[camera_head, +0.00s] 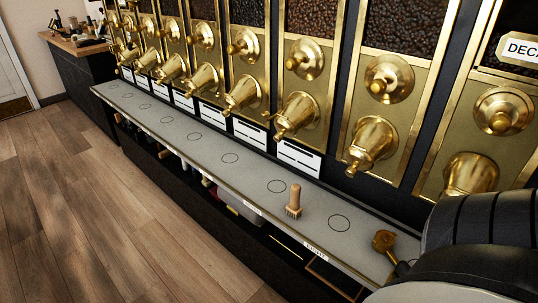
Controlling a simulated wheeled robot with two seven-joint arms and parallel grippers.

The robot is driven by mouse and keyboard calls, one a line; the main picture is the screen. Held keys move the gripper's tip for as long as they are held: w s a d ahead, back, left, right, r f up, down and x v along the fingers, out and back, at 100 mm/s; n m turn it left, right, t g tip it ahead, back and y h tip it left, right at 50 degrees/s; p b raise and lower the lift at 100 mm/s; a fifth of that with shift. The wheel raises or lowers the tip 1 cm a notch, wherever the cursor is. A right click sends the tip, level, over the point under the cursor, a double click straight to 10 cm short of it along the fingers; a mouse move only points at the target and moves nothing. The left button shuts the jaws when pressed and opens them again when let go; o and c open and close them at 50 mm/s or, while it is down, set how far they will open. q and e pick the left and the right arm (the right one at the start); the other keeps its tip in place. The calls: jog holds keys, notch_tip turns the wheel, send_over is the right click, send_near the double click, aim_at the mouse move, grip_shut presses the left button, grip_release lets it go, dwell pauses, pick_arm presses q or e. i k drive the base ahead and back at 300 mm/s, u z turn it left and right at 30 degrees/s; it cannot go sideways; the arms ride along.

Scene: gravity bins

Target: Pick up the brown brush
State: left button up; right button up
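The brown brush (294,200) stands upright on the grey counter ledge (253,192), bristles down and its light wooden handle up. It is between two circle outlines on the ledge, below the gold dispenser spouts. Nothing touches it. Neither gripper shows in the head view. A dark, rounded part of my own arm fills the lower right corner, so the ledge's right end is hidden.
A gold-coloured tool (384,241) with a dark handle lies on the ledge to the right of the brush. Gold dispenser spouts (297,115) jut out above the ledge. An open shelf runs beneath it. The wooden floor (110,220) at left is clear.

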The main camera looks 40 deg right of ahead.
aim_at(294, 208)
jog(key=z, duration=0.75)
jog(key=i, duration=1.1)
jog(key=z, duration=1.05)
